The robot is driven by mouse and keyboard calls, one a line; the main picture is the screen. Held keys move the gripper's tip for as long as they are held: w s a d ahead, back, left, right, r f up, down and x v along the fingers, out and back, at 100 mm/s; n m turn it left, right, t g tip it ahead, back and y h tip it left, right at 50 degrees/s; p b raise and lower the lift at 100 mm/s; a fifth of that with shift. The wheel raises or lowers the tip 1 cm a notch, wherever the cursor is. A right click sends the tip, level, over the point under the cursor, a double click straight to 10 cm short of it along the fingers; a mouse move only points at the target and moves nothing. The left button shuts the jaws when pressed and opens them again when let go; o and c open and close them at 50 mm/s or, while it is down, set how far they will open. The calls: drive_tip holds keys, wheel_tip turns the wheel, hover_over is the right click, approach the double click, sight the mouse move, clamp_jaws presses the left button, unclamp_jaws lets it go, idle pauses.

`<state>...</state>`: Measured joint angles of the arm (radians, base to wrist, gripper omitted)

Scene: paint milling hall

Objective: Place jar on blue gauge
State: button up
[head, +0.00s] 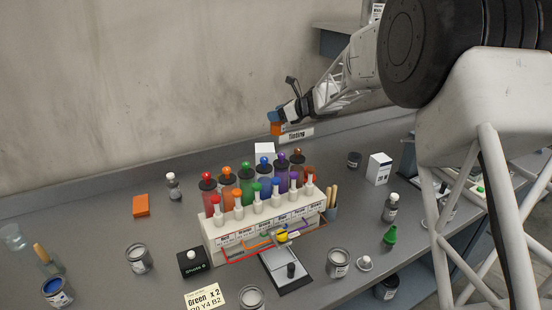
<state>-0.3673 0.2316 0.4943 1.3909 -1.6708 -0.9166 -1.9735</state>
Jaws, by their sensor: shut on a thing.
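My gripper (284,113) is raised at the back, in front of the wall and well above the bench. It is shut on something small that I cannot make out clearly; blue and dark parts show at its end. An orange patch shows just below it, beside the "Tinting" sign. Open metal jars stand on the bench: one at left (139,259), one at right (338,263), one at the front edge (251,298) and one with blue paint (57,292). Coloured curved strips (240,255) lie before the rack; I cannot tell which thing is the blue gauge.
A white rack (262,222) with several coloured bottles stands mid-bench. A plate with a black knob (291,269) lies before it. The back left bench is mostly clear.

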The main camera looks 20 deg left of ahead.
sight(276, 126)
drive_tip(key=shift+s+a, duration=0.1)
drive_tip(key=shift+a, duration=0.2)
drive_tip(key=shift+f, duration=0.2)
drive_tip(key=shift+f, duration=2.35)
drive_tip(key=shift+f, duration=2.5)
drive_tip(key=shift+f, duration=0.15)
drive_tip(key=o, duration=1.2)
drive_tip(key=shift+c, duration=0.2)
